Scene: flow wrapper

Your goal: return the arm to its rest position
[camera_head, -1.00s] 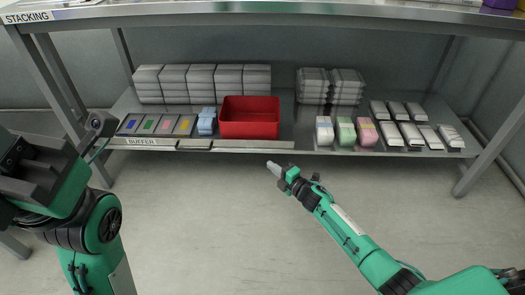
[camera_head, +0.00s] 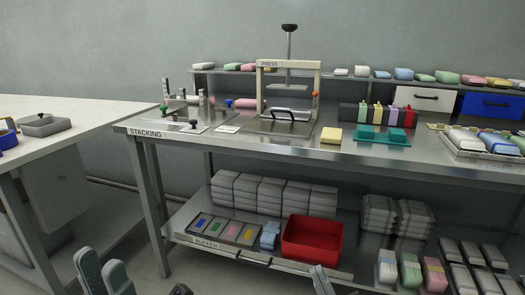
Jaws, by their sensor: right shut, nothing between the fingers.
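My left gripper (camera_head: 103,275) shows at the bottom left edge, its two grey-green fingers pointing up and apart, with nothing seen between them. The rest of my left arm is below the picture. My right gripper (camera_head: 320,281) shows only as a grey tip at the bottom edge, just below the red bin (camera_head: 312,240). It is shut and empty. The rest of my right arm is out of view.
The workbench (camera_head: 240,150) carries a press (camera_head: 288,90), a yellow block (camera_head: 331,135) and teal trays. Its lower shelf (camera_head: 345,258) holds grey stacks, the red bin and coloured packs. A white table (camera_head: 80,115) stands at left; floor shows between.

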